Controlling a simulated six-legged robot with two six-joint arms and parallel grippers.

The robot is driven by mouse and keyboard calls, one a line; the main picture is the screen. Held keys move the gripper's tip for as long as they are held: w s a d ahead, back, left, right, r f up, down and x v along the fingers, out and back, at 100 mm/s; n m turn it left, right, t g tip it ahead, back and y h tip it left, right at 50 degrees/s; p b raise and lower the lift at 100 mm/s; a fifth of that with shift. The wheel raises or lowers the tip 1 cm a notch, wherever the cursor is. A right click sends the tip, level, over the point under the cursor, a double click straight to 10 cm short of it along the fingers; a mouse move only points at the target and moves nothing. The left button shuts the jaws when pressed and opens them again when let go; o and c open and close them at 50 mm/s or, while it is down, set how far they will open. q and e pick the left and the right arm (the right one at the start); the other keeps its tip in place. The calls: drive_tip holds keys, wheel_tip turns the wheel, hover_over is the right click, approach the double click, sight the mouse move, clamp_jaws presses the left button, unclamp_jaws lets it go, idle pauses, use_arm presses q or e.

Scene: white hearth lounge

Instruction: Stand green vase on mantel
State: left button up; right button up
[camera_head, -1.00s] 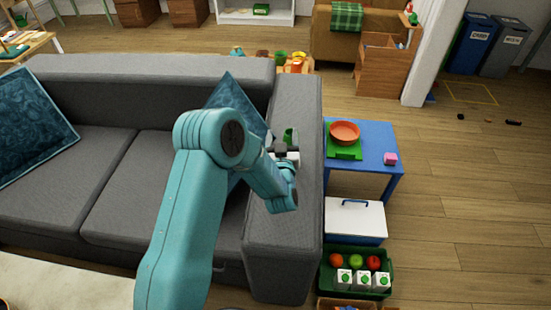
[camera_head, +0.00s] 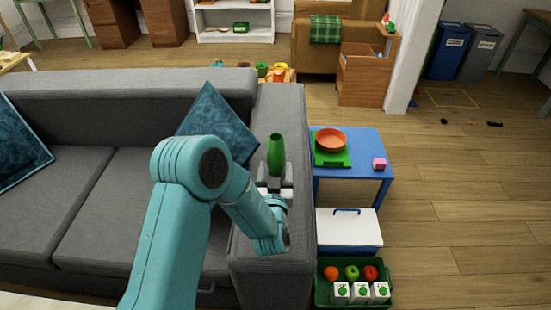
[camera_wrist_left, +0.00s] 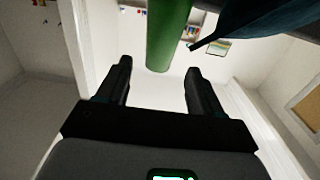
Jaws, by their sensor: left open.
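The green vase (camera_head: 276,153) looks upright over the grey sofa's right arm in the head view. Its lower end is partly hidden by my gripper, so I cannot tell what it rests on. My left gripper (camera_head: 274,188) is just on the near side of the vase, with its fingers apart. In the left wrist view, the vase (camera_wrist_left: 168,35) shows at the top, roughly in line with the gap between the two open fingers (camera_wrist_left: 158,76). Clear gaps show beside the fingertips; nothing is gripped. My right gripper is not in view. No mantel is recognisable.
The grey sofa (camera_head: 100,195) with blue cushions lies under my arm. Wooden floor at right is mostly clear.

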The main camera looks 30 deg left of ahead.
sight(276, 152)
use_arm(q)
drive_tip(key=x, duration=1)
drive_tip(key=shift+a, duration=0.15)
drive_tip(key=c, duration=1.1)
drive_tip(key=shift+r, duration=0.15)
